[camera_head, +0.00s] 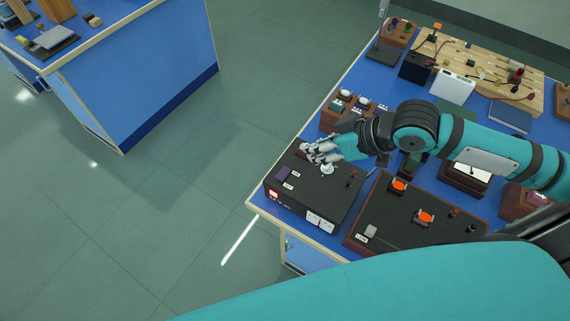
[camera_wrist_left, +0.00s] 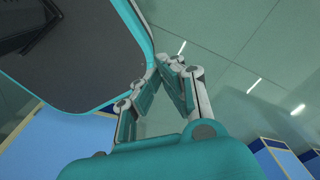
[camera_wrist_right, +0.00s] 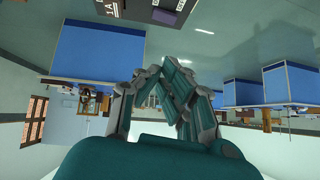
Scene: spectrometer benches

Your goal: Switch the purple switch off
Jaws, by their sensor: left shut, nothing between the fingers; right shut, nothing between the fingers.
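The purple switch (camera_head: 284,173) is on the top of a black box (camera_head: 318,198) near the front left corner of the blue bench. It also shows in part at the top edge of the right wrist view (camera_wrist_right: 166,17). My left gripper (camera_wrist_left: 164,61) is shut and empty, pointing over the floor, outside the head view.
A brown-edged panel with orange buttons (camera_head: 398,185) stands right of the box. A block with small round knobs (camera_head: 345,97) is behind it. Another blue bench (camera_head: 140,75) is at upper left, with open floor between.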

